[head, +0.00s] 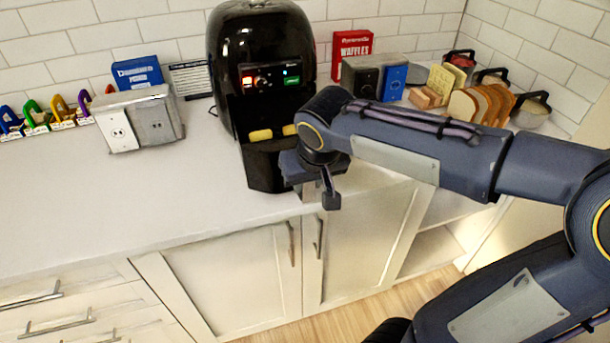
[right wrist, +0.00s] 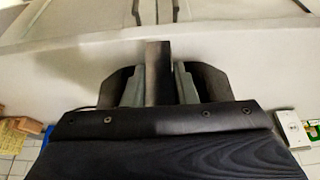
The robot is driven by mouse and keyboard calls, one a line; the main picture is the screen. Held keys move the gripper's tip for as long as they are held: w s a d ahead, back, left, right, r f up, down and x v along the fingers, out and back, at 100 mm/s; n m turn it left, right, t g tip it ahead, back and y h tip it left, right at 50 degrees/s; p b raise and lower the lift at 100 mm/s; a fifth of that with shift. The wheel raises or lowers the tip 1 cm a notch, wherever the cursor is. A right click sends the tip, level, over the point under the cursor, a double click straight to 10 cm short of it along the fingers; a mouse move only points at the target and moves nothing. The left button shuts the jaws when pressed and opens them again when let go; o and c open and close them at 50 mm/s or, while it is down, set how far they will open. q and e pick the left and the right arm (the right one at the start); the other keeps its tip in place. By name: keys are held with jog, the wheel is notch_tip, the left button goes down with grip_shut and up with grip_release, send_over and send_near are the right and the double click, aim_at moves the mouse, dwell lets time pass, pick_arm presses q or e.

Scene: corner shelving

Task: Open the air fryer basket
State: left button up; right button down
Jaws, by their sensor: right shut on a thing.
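The black air fryer (head: 262,50) stands on the counter against the tiled wall. Its basket (head: 262,168) sticks out at the front, with yellow food pieces (head: 261,135) showing in the gap above it. My right gripper (head: 297,168) is at the basket's front right, and its wrist hides part of the basket. In the right wrist view, my right gripper (right wrist: 159,85) has a finger on each side of the dark basket handle (right wrist: 158,62) and is shut on it. My left gripper is in neither view.
A grey double-outlet box (head: 125,122) and a blue box (head: 137,72) are left of the fryer. The counter's front left (head: 90,205) is clear.

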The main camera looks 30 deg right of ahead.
dwell(0.3)
jog(key=c, duration=1.2)
grip_release()
jog(key=shift+o, duration=0.2)
jog(key=shift+s+r, duration=0.1)
jog(key=v, duration=0.7)
jog(key=shift+s+r+p, duration=0.2)
jog(key=shift+r+p, duration=0.1)
jog(key=shift+p, duration=0.1)
jog(key=s+a+f+t+y+p, duration=0.1)
jog(key=s+a+f+y+p, duration=0.2)
jog(key=s+f, duration=0.5)
jog(key=s+a+y, duration=0.1)
jog(key=s+a, duration=0.1)
jog(key=s, duration=0.2)
jog(key=shift+f+n+y, duration=0.35)
jog(key=shift+n+y, duration=0.05)
